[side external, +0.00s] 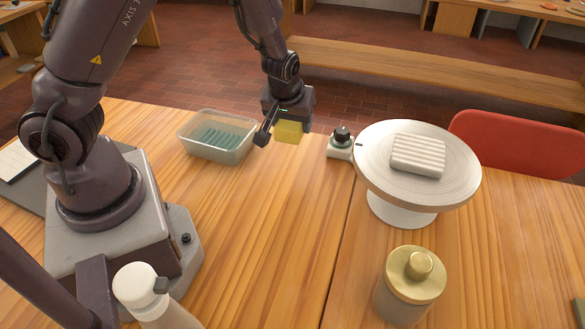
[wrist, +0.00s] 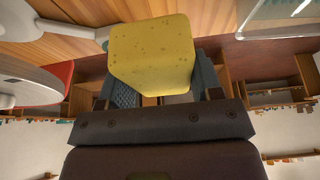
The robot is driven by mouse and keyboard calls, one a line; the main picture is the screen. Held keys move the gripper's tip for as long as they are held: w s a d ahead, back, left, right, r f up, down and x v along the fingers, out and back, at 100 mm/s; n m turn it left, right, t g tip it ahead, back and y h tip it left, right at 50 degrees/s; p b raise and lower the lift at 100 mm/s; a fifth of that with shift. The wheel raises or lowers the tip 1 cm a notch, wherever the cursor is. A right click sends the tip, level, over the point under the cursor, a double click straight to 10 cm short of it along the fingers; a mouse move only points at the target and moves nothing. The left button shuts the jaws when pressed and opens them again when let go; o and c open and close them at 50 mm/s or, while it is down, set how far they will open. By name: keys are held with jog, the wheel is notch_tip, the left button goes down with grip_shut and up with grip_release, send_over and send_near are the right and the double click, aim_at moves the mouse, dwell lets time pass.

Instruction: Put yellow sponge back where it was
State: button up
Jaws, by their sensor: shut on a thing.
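The yellow sponge (side external: 289,131) is held in my gripper (side external: 286,122) above the far part of the wooden table. In the wrist view the sponge (wrist: 152,52) sits between the two fingers of my gripper (wrist: 160,90), which is shut on it. The sponge is a block with small pores. To its left in the side view stands a clear plastic tub (side external: 216,138) with a ribbed greenish bottom. The tub's rim and wall also show at the top right of the wrist view (wrist: 285,22).
A round white wheel (side external: 372,180) on a pedestal carries a ribbed pale block (side external: 418,155). A small box with a black knob (side external: 341,142) stands beside it. A gold-lidded jar (side external: 410,285) and a white bottle (side external: 145,292) stand in front. The table's middle (side external: 270,230) is clear.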

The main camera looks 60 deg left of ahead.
aim_at(294, 166)
notch_tip(294, 166, down, 11)
jog(key=shift+r, duration=0.15)
dwell(0.4)
jog(key=o, duration=0.9)
